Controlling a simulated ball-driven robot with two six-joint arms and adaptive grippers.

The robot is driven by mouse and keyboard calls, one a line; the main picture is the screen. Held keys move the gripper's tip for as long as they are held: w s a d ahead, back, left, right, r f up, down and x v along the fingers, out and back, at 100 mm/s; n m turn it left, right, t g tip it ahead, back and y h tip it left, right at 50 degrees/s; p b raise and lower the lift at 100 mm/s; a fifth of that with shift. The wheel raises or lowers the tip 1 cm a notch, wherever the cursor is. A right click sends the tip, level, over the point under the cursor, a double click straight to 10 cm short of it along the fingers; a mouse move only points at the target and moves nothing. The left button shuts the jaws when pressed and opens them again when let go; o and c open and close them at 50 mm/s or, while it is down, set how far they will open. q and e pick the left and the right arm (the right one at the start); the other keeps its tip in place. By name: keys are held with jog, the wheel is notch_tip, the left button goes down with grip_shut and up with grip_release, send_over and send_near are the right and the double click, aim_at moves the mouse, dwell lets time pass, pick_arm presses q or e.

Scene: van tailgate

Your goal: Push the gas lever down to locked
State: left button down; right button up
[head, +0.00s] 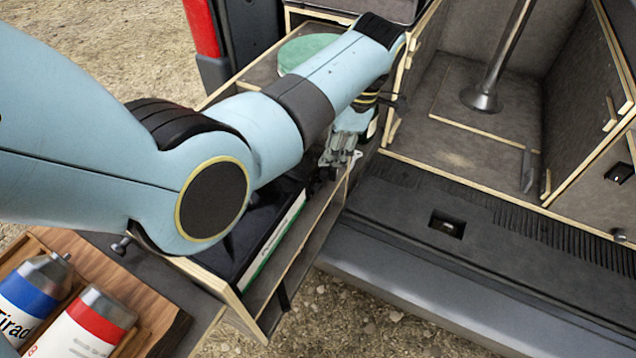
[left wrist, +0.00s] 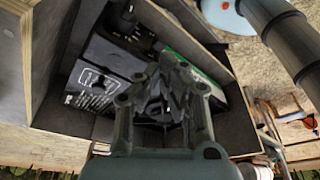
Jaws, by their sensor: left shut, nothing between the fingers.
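My left gripper (head: 342,158) is shut and empty, pointing down over the far end of the open wooden drawer (head: 232,298) in the head view. In the left wrist view its fingers (left wrist: 172,85) are together above the drawer's contents, in front of a black unit with a white-printed label (left wrist: 92,85). A dark round fitting (left wrist: 122,14) stands near that unit. I cannot clearly make out the gas lever; the fingers and my arm hide part of the drawer. My right gripper is not in view.
A green-topped round object (head: 305,50) stands behind my left arm. Two canisters, blue-banded (head: 32,288) and red-banded (head: 85,322), lie in a wooden tray at the lower left. A metal post (head: 500,60) stands in the van.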

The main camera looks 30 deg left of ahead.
aim_at(322, 185)
pick_arm(q)
jog(key=b+x, duration=0.5)
jog(key=x, duration=0.1)
jog(key=shift+a+f+b, duration=0.15)
jog(key=shift+f+b, duration=0.35)
jog(key=shift+b, duration=0.1)
jog(key=shift+s, duration=0.1)
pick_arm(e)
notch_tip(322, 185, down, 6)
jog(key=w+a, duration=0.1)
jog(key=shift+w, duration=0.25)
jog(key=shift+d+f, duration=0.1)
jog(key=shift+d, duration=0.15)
pick_arm(q)
notch_tip(322, 185, down, 2)
jog(key=shift+f+b, duration=0.25)
jog(key=shift+b, duration=0.5)
jog(key=shift+r, duration=0.25)
jog(key=shift+w+d+r, duration=0.3)
jog(key=shift+w+d, duration=0.2)
jog(key=shift+d, duration=0.1)
jog(key=shift+w+d+r, duration=0.25)
jog(key=shift+w+d, duration=0.25)
jog(key=shift+d, duration=0.05)
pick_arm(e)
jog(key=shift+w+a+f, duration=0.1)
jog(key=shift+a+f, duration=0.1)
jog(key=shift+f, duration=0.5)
